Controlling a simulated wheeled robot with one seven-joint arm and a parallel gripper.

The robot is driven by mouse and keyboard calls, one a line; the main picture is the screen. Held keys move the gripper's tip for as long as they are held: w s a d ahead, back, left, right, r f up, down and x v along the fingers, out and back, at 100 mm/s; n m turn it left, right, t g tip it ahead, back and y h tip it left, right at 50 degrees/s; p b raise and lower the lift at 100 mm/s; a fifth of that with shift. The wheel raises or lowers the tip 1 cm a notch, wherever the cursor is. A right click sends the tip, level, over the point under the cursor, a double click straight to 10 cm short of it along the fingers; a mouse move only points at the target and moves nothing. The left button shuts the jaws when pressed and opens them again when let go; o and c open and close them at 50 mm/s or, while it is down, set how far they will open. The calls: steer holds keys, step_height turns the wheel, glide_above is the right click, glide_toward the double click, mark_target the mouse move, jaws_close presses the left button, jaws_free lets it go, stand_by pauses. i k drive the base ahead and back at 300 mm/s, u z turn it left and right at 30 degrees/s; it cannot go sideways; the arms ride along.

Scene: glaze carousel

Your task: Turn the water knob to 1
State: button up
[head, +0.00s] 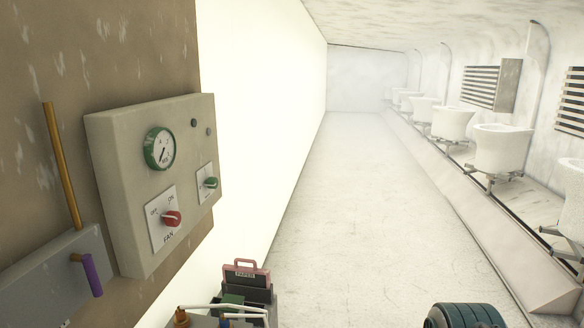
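A pale control panel (128,190) is fixed to the brown wall at the left. On its lower right is a green knob (211,183) on a small white plate; the plate's lettering is too small to read, so I cannot tell whether it is the water knob or where it points. Left of it and lower, a red knob (172,218) sits on a plate marked FAN, with OFF at its left and ON above. A green-rimmed round gauge (160,149) is above them. My gripper is not in view.
Left of the panel, a grey box (40,275) carries a purple-handled lever (92,274) and an orange pipe (62,165). A pink-handled case (246,272) and other items stand low beside the wall. White basins (504,148) line the right ledge.

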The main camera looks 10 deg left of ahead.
mark_target(213, 182)
steer(key=u, duration=0.05)
steer(key=i, duration=1.65)
steer(key=u, duration=0.6)
